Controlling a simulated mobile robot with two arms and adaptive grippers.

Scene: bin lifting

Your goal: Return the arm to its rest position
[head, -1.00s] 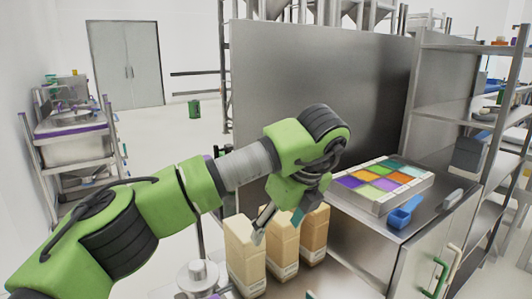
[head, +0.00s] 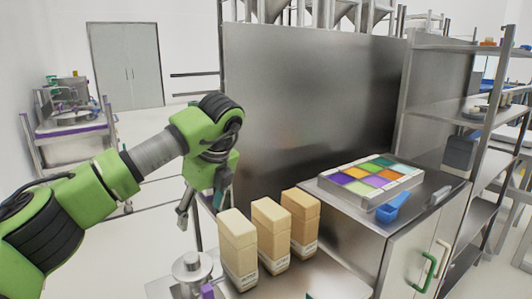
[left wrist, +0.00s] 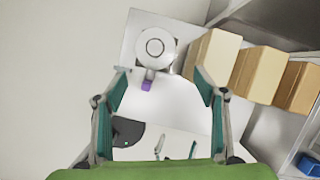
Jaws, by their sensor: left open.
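My left arm (head: 120,170) comes in from the left in the head view. Its left gripper (head: 200,208) points down, to the left of the bins and above the table, apart from them. In the left wrist view the left gripper (left wrist: 162,88) is open, its two fingers wide apart with nothing between them. Three tan bins stand upright in a row: the left bin (head: 238,250), the middle bin (head: 271,238) and the right bin (head: 300,225). They also show at the upper right of the left wrist view (left wrist: 213,58). My right gripper is not in view.
A round metal device (head: 192,268) with a purple part stands left of the bins. A tray of coloured compartments (head: 340,195) and a blue scoop (head: 392,208) lie on the steel cabinet to the right. A tall steel panel (head: 310,100) stands behind. Floor at left is open.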

